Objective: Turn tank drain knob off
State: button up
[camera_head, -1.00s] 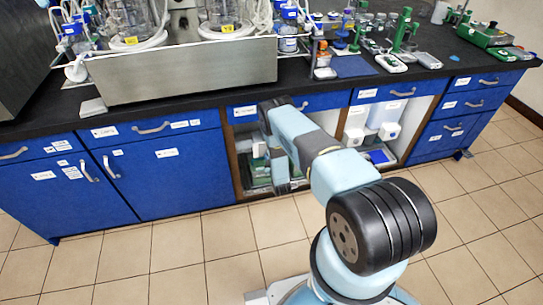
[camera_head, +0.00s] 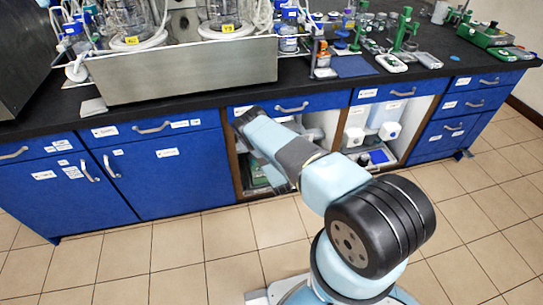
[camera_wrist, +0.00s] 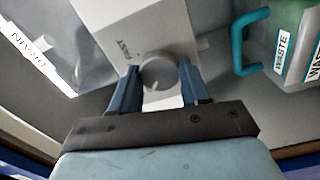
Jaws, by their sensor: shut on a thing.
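The knob (camera_wrist: 158,73) is a round grey dial on the front of a white box (camera_wrist: 125,25) in the wrist view. A small light mark shows on its lower face. My gripper (camera_wrist: 157,80) has one blue finger on each side of the knob and is shut on it.
A container labelled WASTE with a teal handle (camera_wrist: 242,42) stands to the right of the box. A label reading DRAIN (camera_wrist: 38,58) is at the left. Blue drawers and doors (camera_head: 168,170) flank the bay. The counter holds two glass vessels in a metal tray (camera_head: 185,78).

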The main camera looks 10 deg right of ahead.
jog(key=shift+s+a+f, duration=0.1)
jog(key=shift+a+f, duration=0.05)
jog(key=shift+a, duration=0.1)
jog(key=o, duration=0.8)
jog(key=shift+o, duration=1.3)
jog(key=shift+d, duration=0.15)
jog(key=s, duration=1.3)
jog(key=shift+s, duration=0.35)
